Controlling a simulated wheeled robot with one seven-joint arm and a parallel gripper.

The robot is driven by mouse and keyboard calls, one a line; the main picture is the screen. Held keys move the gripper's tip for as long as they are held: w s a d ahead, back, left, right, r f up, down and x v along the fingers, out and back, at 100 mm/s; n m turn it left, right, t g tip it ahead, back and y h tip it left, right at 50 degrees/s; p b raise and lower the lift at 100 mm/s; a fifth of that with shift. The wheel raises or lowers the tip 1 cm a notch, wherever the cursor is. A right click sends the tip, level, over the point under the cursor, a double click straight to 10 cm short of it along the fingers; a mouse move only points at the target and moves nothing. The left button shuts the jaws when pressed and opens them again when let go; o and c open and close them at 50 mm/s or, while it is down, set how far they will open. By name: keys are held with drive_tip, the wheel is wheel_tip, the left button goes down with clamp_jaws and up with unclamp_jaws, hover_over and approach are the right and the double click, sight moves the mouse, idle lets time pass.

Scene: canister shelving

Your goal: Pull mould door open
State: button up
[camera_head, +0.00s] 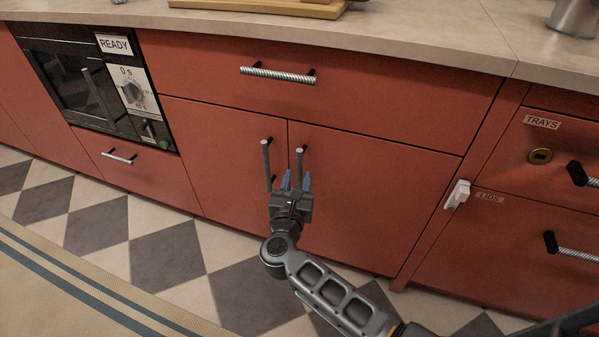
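Two red cabinet doors stand side by side under a wide drawer, a left door (220,150) and a right door (370,190). Both look shut. No label marks either one as the mould door. The left door has an upright metal handle (266,163) near the middle seam. The right door has a similar handle (299,161) just across the seam. My gripper (296,181) is in front of the right door's handle. Its two blue fingers are apart, one on each side of the handle's lower part. I cannot tell whether either finger touches it.
A wide drawer with a bar handle (278,75) sits above the doors. A black appliance marked READY (85,85) is at left. The checkered floor looks clear.

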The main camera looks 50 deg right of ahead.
sight(299, 173)
drive_tip(key=shift+x, duration=1.75)
clamp_jaws()
